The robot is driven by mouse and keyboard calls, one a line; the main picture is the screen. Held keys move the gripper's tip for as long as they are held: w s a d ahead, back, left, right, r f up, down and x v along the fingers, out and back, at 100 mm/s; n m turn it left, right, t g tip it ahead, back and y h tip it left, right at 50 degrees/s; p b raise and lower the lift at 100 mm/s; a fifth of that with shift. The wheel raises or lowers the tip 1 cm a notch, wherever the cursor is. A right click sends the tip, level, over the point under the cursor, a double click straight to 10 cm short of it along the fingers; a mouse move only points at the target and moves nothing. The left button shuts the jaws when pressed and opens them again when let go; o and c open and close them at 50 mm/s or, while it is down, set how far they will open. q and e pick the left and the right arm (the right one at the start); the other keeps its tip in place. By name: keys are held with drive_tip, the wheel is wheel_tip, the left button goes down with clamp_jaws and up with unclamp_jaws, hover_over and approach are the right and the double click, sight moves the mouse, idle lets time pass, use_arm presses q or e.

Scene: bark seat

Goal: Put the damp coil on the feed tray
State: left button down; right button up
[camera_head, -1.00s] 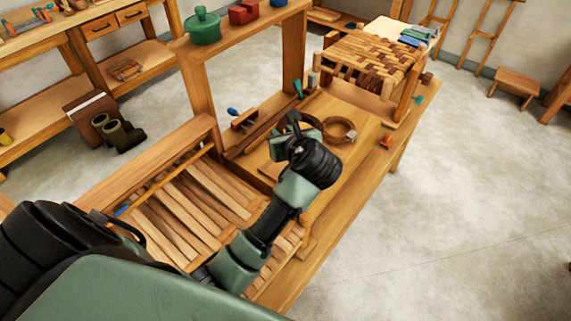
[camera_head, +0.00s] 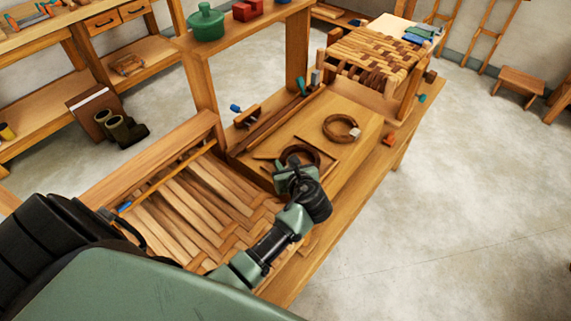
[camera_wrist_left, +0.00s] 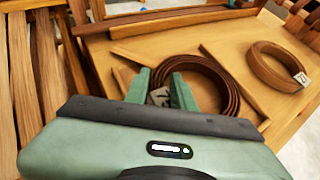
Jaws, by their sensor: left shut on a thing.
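My left gripper (camera_head: 292,172) is shut on the near edge of a dark brown coil (camera_head: 313,152), which I take for the damp coil. In the left wrist view, the fingertips (camera_wrist_left: 160,92) pinch a small grey piece at the edge of this coil (camera_wrist_left: 234,97). The coil is over the feed tray, a low wooden tray whose rim (camera_head: 329,164) shows beside it; a rim strip also shows in the left wrist view (camera_wrist_left: 238,80). I cannot tell whether the coil touches the tray floor. My right gripper is not in view.
A lighter brown coil (camera_head: 330,133) with a pale tag lies on the board behind the tray. A woven seat (camera_head: 376,52) stands at the bench's far end. A slatted, partly woven panel (camera_head: 180,215) lies to the left. A shelf upright (camera_head: 203,95) rises behind.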

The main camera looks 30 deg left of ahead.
use_arm(q)
drive_tip(key=c, duration=1.2)
unclamp_jaws()
drive_tip(key=shift+o, duration=0.2)
drive_tip(key=b+v, duration=0.1)
drive_tip(key=v, duration=1.1)
